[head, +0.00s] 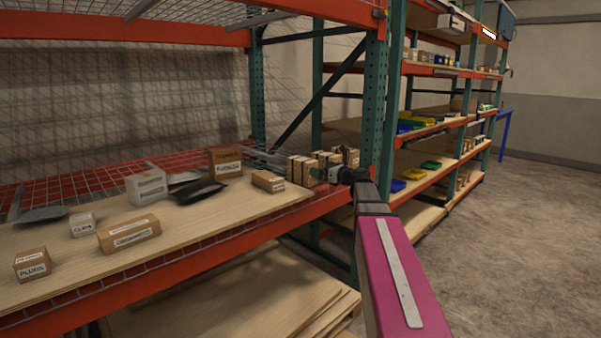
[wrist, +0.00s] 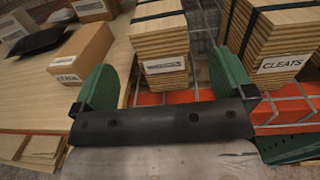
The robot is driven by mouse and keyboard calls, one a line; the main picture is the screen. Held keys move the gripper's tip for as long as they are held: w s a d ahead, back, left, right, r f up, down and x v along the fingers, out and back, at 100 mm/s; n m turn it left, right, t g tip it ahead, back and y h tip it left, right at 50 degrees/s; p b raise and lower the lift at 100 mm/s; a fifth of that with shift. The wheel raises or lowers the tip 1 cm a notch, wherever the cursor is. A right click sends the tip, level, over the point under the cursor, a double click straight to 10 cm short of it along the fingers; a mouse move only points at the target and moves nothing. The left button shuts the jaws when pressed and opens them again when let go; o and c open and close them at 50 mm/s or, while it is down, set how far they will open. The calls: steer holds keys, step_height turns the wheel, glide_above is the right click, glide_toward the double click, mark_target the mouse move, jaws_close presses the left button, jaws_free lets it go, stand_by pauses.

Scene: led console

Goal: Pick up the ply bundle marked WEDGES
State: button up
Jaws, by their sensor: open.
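In the wrist view, a banded ply bundle (wrist: 160,45) stands between the fingers of my gripper (wrist: 162,66). Its white label is too small to read, so I cannot tell whether it says WEDGES. A dark strap crosses its top. My green fingers are open, one to each side of its lower front, and no grip on it shows. A second strapped bundle, marked CLEATS (wrist: 279,62), stands to the right, just beyond the right finger. In the head view, several ply bundles (head: 299,169) stand at the shelf's right end, partly hidden by my gripper (head: 331,166).
A cardboard box (wrist: 75,53) lies left of my left finger; it also shows in the head view (head: 268,181). Other boxes, including PLUGS (head: 32,264), and dark bags (head: 200,191) lie along the plywood shelf (head: 215,228). An orange beam and green upright (head: 372,110) edge the shelf.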

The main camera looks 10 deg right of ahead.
mark_target(307, 166)
steer(key=x, duration=0.8)
steer(key=shift+w+a+f, duration=0.1)
steer(key=shift+w+f, duration=0.15)
steer(key=shift+w, duration=0.05)
steer(key=c, duration=1.2)
steer(key=shift+c, duration=0.9)
steer(key=shift+r, duration=0.1)
